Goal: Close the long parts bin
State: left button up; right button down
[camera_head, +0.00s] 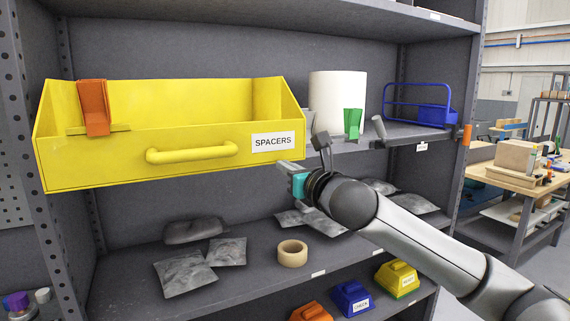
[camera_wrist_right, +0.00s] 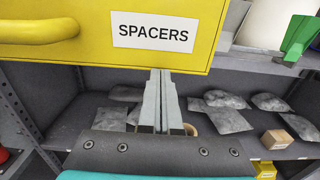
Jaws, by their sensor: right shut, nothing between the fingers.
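The long yellow parts bin (camera_head: 100,165), labelled SPACERS, sits on the upper shelf and juts out past the shelf's front edge, its top open. A yellow bar handle (camera_head: 191,153) runs along its front; it also shows in the right wrist view (camera_wrist_right: 38,30). An orange clip-like part (camera_head: 94,108) stands at the bin's left inside. My right gripper (camera_head: 283,168) is shut and empty, with its tips close to the lower right part of the bin's front. In the right wrist view the fingers (camera_wrist_right: 162,85) point at the front below the label; contact cannot be told. My left gripper is not in view.
A white roll (camera_head: 337,100), a green clip (camera_head: 352,123) and a blue wire rack (camera_head: 420,105) stand right of the bin. A dark shelf post (camera_head: 466,120) rises on the right.

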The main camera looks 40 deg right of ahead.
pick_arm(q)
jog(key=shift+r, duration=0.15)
pick_arm(e)
jog(key=shift+w, duration=0.35)
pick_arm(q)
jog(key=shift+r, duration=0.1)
pick_arm(e)
jog(key=shift+w+d, duration=0.1)
